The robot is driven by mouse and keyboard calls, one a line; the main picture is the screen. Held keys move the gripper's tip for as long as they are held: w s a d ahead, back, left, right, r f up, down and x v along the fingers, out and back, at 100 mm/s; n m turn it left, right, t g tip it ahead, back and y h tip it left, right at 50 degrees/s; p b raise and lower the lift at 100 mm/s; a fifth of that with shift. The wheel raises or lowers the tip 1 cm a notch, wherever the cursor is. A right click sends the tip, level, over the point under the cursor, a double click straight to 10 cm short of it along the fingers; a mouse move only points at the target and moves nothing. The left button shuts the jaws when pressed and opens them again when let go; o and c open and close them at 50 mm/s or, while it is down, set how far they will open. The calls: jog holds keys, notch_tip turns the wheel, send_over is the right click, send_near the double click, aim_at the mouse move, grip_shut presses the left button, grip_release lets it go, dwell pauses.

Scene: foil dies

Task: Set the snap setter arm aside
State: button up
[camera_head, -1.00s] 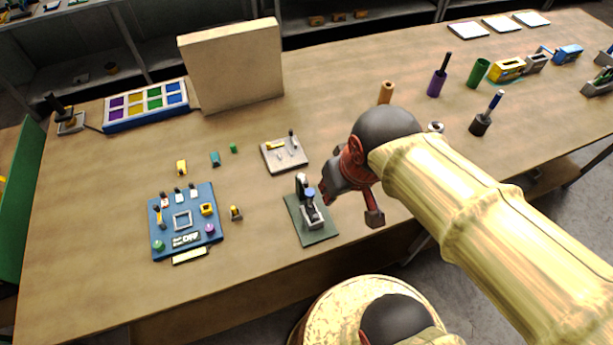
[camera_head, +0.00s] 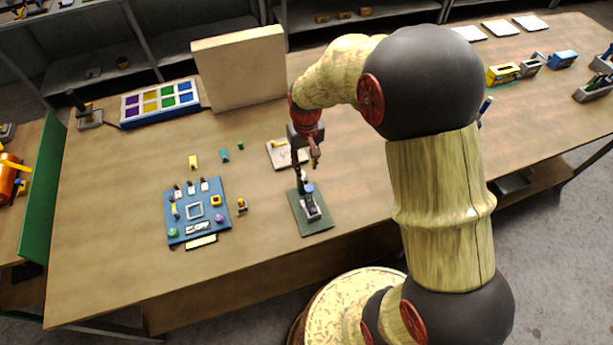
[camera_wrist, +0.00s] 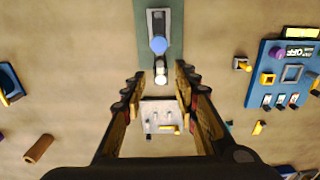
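The snap setter (camera_head: 311,204) is a small grey press with a blue knob. It stands on a green mat (camera_head: 318,226) near the table's front edge. In the wrist view the snap setter (camera_wrist: 157,24) has its blue knob at the middle and a pale rounded end towards my gripper. I cannot tell exactly which part is its arm. My gripper (camera_head: 306,160) points down above and just behind the snap setter. In the wrist view my gripper (camera_wrist: 158,78) is open, its fingers either side of that pale end, apart from it, with nothing held.
A pale tray (camera_head: 274,155) with small tools lies right behind, partly hidden by my gripper. A blue board (camera_head: 182,229) with small parts lies to the left, with a few loose pieces around it. A beige upright panel (camera_head: 240,70) stands at the back. Bare table lies left of the board.

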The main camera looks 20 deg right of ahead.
aim_at(306, 178)
notch_tip(306, 178, down, 7)
jog(key=shift+r, duration=0.1)
jog(key=shift+c, duration=0.8)
grip_shut()
dwell(0.4)
